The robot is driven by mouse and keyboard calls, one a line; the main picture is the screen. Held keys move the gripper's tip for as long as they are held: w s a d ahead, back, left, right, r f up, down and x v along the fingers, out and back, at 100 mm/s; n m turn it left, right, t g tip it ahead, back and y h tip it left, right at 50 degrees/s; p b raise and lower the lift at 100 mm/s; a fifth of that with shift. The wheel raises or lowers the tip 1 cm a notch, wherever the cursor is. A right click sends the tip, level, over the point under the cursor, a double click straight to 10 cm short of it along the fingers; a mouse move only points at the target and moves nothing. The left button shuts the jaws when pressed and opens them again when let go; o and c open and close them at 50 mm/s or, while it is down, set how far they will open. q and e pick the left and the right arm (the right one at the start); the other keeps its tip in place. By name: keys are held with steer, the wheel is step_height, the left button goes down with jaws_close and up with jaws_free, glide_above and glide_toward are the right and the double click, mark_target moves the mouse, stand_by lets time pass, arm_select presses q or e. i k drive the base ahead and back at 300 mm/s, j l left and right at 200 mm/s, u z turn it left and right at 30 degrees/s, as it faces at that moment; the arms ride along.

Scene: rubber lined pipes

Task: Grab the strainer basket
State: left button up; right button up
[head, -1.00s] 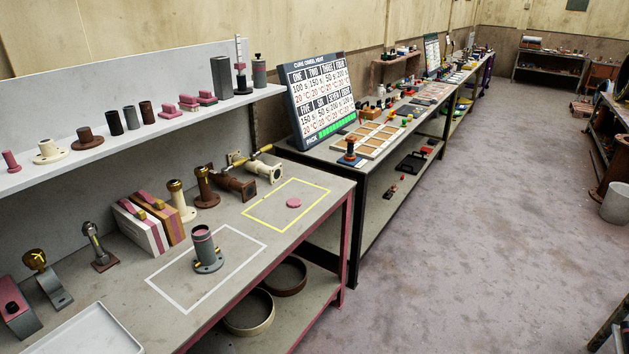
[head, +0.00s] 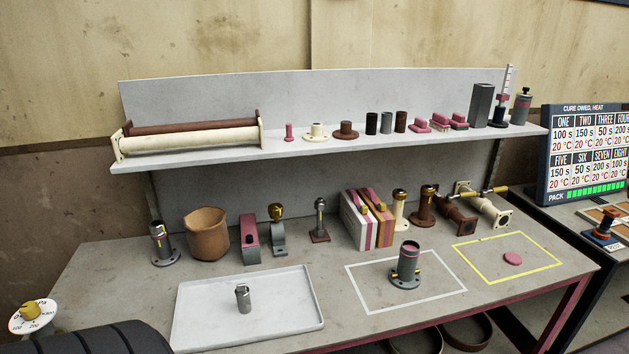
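I cannot tell for sure which item is the strainer basket. A small grey metal cylinder with a loop-like top (head: 243,297) stands upright in the shallow white tray (head: 190,330) on the workbench; it may be the basket. A grey flanged pipe piece with a pink rim (head: 408,265) stands inside the white outlined rectangle to the right of the tray. Neither gripper is in view.
A brown pot (head: 208,234), clamps and flanged pipes line the bench's rear. A pink disc (head: 512,258) lies in the yellow rectangle. A shelf (head: 220,160) with rollers and small parts hangs above. A dial (head: 32,316) is at lower left. The bench between tray and white rectangle is clear.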

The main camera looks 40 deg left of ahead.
mark_target(242, 291)
steer(key=u, duration=1.85)
steer(key=i+j, duration=0.1)
steer(key=j, duration=0.2)
steer(key=i+j, duration=0.15)
steer(key=j, duration=0.15)
steer(key=i+j, duration=0.1)
steer(key=j, duration=0.2)
